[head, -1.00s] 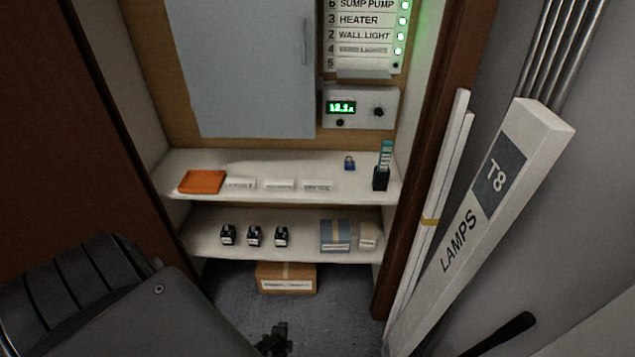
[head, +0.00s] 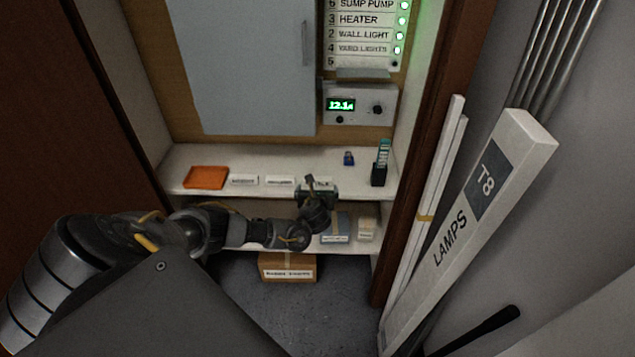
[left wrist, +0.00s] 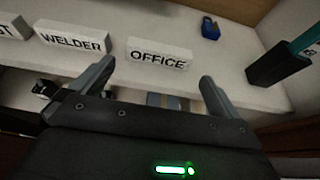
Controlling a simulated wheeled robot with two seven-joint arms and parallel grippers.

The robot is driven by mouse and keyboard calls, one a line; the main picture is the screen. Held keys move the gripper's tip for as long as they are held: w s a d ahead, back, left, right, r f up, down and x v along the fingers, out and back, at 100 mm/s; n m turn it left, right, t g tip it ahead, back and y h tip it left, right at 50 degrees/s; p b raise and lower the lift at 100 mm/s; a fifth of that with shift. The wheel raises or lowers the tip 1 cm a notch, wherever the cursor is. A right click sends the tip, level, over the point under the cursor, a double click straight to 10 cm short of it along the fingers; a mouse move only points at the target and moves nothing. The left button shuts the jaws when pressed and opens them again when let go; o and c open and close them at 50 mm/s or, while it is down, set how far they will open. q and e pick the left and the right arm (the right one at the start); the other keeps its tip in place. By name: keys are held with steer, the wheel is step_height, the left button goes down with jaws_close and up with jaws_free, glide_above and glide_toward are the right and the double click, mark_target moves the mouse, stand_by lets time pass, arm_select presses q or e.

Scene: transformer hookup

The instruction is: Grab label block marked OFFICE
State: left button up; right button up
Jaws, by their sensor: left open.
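The white label block marked OFFICE (left wrist: 158,60) lies on the upper shelf, its black lettering facing out, and shows in the left wrist view between my open fingers. My left gripper (left wrist: 155,82) is open and empty, with its two fingers apart just in front of the block. In the head view my left gripper (head: 316,185) is at the upper shelf's front edge and partly hides the block. A label block marked WELDER (left wrist: 72,37) lies to the left of the OFFICE block. My right gripper is not seen.
An orange tray (head: 205,178) is at the shelf's left. A blue padlock-like item (head: 348,158) and a dark holder (head: 379,174) with teal-topped contents are at the right. The lower shelf has boxes, including a blue one (head: 336,230). A cardboard box (head: 287,267) is on the floor.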

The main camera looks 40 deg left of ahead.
mark_target(317, 181)
arm_select(q)
steer(key=x, duration=0.3)
steer(key=shift+w+a+f, duration=0.1)
steer(key=shift+w+f, duration=0.05)
steer(key=shift+f, duration=0.05)
steer(key=shift+w+a, duration=0.25)
steer(key=shift+b+x, duration=0.45)
steer(key=shift+x, duration=1.85)
steer(key=shift+r, duration=0.15)
steer(key=c, duration=0.6)
